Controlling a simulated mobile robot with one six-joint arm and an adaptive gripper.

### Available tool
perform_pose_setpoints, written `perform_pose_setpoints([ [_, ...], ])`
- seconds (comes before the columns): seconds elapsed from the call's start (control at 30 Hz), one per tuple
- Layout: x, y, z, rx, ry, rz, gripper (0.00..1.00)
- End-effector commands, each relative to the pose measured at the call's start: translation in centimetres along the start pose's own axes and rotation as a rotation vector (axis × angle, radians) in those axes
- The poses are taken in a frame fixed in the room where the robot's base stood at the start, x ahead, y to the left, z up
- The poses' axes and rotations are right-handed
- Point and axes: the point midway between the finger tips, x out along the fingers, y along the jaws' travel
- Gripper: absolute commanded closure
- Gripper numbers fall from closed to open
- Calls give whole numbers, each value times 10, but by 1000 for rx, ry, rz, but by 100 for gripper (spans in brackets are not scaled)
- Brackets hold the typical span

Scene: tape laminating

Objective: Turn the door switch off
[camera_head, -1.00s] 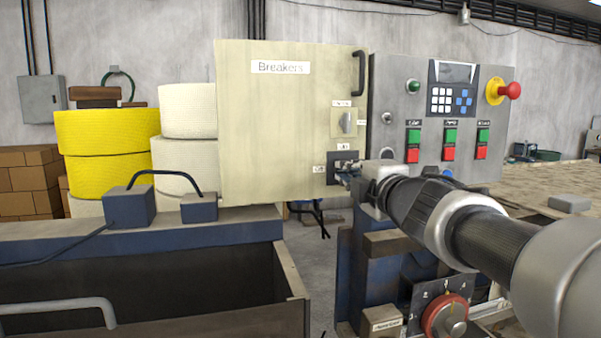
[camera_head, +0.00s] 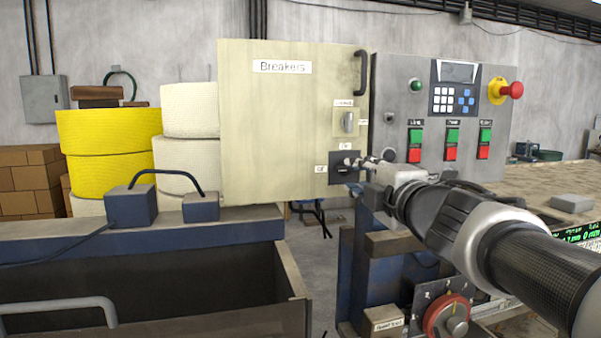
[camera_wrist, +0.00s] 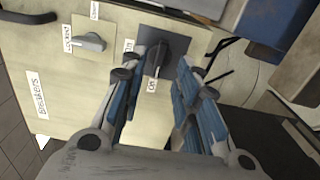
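The door switch is a black rotary knob on a dark square plate at the lower right of the cream Breakers door (camera_head: 290,115). In the head view the knob (camera_head: 343,168) has one label above and one to its left. The wrist view shows the knob (camera_wrist: 158,56) beyond and between the fingertips. Its white mark points down there, toward the label that sits left of it in the head view; the small lettering is hard to read. My gripper (camera_head: 368,165) is just right of the knob. The wrist view shows its fingers (camera_wrist: 160,78) spread, with nothing held.
A grey knob (camera_head: 347,122) with a Locked label sits above the switch. A black handle (camera_head: 360,72) is at the door's upper right. A grey control panel (camera_head: 400,70) with buttons and a red emergency stop (camera_head: 514,90) stands to the right.

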Motion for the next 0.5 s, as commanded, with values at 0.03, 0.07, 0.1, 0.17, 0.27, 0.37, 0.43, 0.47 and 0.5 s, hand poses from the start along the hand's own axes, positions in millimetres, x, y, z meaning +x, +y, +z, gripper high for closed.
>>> perform_pose_setpoints([
  [0.03, -13, 1, 1, -1, -4, 3, 71],
  [0.07, -20, 1, 1, -2, -3, 3, 71],
  [0.1, -29, 2, 1, -2, -4, 4, 71],
  [0.17, -41, 1, 1, -2, -4, 3, 71],
  [0.27, -58, 0, 1, -1, -3, 2, 71],
  [0.37, -71, 1, 1, -1, -2, 2, 71],
  [0.43, -77, 0, 0, -1, -2, 1, 71],
  [0.47, -78, 0, 0, 0, -2, 1, 71],
  [0.5, -80, 0, 0, 0, -1, 0, 71],
])
